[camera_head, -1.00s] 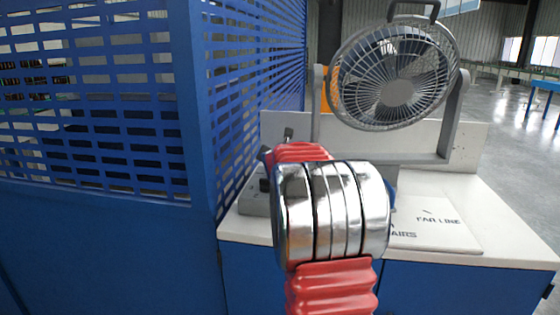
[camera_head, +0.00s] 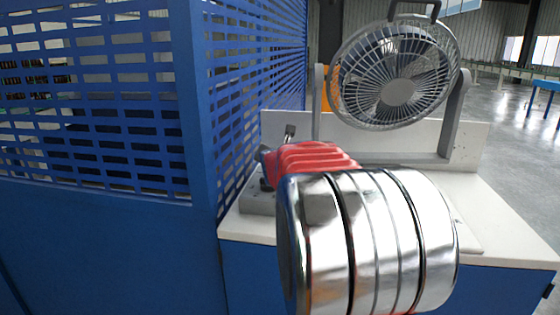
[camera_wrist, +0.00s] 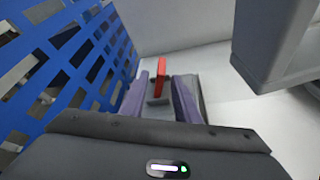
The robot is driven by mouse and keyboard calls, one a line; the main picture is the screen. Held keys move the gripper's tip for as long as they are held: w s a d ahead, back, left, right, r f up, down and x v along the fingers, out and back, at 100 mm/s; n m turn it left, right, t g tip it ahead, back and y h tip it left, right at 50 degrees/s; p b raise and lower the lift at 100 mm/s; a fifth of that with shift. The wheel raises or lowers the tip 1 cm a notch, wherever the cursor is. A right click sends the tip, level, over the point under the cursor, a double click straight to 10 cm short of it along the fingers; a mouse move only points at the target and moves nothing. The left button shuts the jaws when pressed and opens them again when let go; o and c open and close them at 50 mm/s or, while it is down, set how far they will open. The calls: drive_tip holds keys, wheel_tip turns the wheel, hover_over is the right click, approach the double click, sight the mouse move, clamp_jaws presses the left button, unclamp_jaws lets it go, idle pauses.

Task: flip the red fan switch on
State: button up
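The red switch (camera_wrist: 161,68) stands up from a grey base in the wrist view, beyond and roughly between my fingertips. My gripper (camera_wrist: 158,88) has its two purple-grey fingers apart, with nothing held between them. I cannot tell whether either finger touches the switch. In the head view my arm hides most of the gripper and the red switch. The grey switch box (camera_head: 256,202) shows at the left end of the white bench top. The grey fan (camera_head: 397,85) stands upright in its frame behind my arm.
A blue slotted panel (camera_head: 262,90) rises close on the left of the bench; it also shows in the wrist view (camera_wrist: 70,45). The white bench top (camera_head: 505,225) is clear on the right. A grey part (camera_wrist: 275,45) hangs at upper right in the wrist view.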

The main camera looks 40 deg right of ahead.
drive_tip(key=shift+v, duration=2.6)
drive_tip(key=shift+a, duration=0.3)
drive_tip(key=s+a+m, duration=0.1)
drive_tip(key=a+m, duration=0.1)
drive_tip(key=s+a+m, duration=0.1)
drive_tip(key=a+m, duration=0.1)
drive_tip(key=s+a+m, duration=0.1)
drive_tip(key=a, duration=0.1)
drive_tip(key=shift+s+a+r+m+g, duration=0.2)
drive_tip(key=shift+s+m+g, duration=0.05)
drive_tip(key=shift+m+g, duration=0.15)
drive_tip(key=s+a+f+m+g+y, duration=0.1)
drive_tip(key=s+a+f+m+y, duration=0.2)
drive_tip(key=a, duration=0.7)
drive_tip(key=s+a+f+m+g+y, duration=0.1)
drive_tip(key=s+a+f+m+y, duration=0.2)
drive_tip(key=s+a+f+m, duration=0.3)
drive_tip(key=s+a+f+m+g+y, duration=0.2)
drive_tip(key=s+a+f+m, duration=0.3)
drive_tip(key=s+a, duration=0.7)
drive_tip(key=a+m+y, duration=0.1)
drive_tip(key=a+m, duration=0.1)
drive_tip(key=a, duration=0.2)
drive_tip(key=shift+s+f, duration=0.35)
drive_tip(key=shift+f, duration=0.05)
